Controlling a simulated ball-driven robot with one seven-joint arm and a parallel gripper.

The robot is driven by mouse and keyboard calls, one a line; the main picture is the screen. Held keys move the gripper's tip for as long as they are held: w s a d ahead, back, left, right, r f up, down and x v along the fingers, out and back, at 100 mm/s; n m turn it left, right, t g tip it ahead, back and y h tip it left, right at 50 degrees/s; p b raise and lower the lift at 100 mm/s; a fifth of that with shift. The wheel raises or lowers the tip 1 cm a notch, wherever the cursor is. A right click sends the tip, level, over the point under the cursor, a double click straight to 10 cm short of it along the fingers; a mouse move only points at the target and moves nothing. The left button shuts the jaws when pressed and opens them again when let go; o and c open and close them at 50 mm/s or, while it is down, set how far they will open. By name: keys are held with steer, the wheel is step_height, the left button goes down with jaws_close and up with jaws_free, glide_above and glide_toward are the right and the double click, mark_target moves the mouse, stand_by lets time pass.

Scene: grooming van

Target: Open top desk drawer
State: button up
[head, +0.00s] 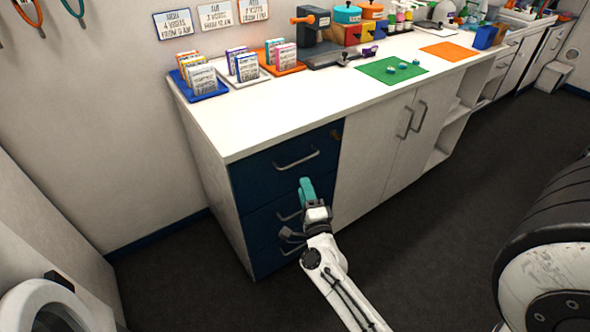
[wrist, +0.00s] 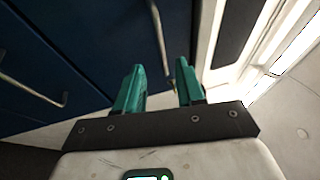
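The top desk drawer (head: 265,172) is the uppermost of a dark blue stack at the near end of the white desk. Its front looks flush with the desk, and its metal bar handle (head: 297,160) shows clear in the head view. My gripper (head: 305,182), with teal fingers, is in front of the drawers, just below that handle in the picture. In the wrist view my gripper (wrist: 160,68) has its fingers apart with nothing gripped. A handle bar (wrist: 160,38) lies ahead of the fingertips, its end showing between them. I cannot tell whether they touch.
Lower drawer handles (head: 289,216) are partly hidden by my gripper. White cupboard doors (head: 385,145) adjoin on the right. Card holders (head: 203,82) and a green mat (head: 380,70) lie on the desktop. A white rounded machine (head: 45,305) stands at lower left. Dark floor (head: 180,270) is clear before the desk.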

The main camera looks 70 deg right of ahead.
mark_target(301, 160)
steer(key=shift+m+g, duration=0.3)
steer(key=shift+m, duration=0.2)
steer(key=x, duration=0.7)
steer(key=s+x, duration=0.1)
steer(key=x, duration=0.2)
steer(key=shift+w+d+r, duration=0.2)
steer(key=shift+w+d, duration=0.05)
steer(key=shift+d, duration=0.35)
steer(key=shift+c, duration=0.3)
jaws_close()
